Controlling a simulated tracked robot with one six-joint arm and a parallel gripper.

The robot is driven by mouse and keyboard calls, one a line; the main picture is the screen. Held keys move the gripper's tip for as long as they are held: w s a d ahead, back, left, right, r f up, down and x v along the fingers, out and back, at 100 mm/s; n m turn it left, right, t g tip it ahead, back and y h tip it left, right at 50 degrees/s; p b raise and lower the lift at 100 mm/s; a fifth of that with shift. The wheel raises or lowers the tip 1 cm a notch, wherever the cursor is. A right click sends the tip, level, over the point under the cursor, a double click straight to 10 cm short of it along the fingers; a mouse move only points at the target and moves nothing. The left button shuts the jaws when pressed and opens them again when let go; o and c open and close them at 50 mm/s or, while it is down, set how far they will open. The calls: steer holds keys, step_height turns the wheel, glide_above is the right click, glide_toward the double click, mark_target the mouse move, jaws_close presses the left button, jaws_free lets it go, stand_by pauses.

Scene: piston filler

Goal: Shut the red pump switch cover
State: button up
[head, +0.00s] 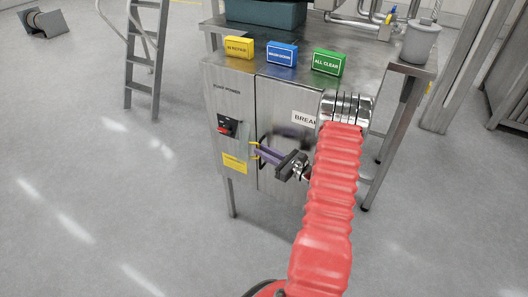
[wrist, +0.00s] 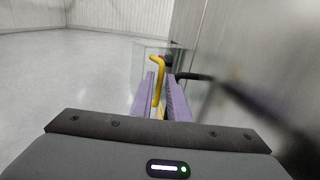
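A red part (head: 224,131), apparently the pump switch or its cover, sits low on a black housing (head: 233,123) on the left front of the steel cabinet, below a "pump power" label. I cannot tell how far any cover is open. My gripper (head: 257,150) has purple fingers and is to the right of the switch, close to the cabinet front. In the wrist view a yellow hooked piece (wrist: 157,80) stands between or just beyond the fingertips (wrist: 160,88). I cannot tell whether they grip it. A faint clear box-like pane (wrist: 148,52) shows beyond.
A yellow label (head: 235,163) is below the switch. A dark handle (head: 262,139) is on the cabinet door, close to my fingers. Yellow, blue and green blocks (head: 282,54) stand on the cabinet top. A ladder (head: 140,60) stands left; the floor in front is clear.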

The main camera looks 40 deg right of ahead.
steer(key=shift+c, duration=0.6)
jaws_close()
stand_by(0.9)
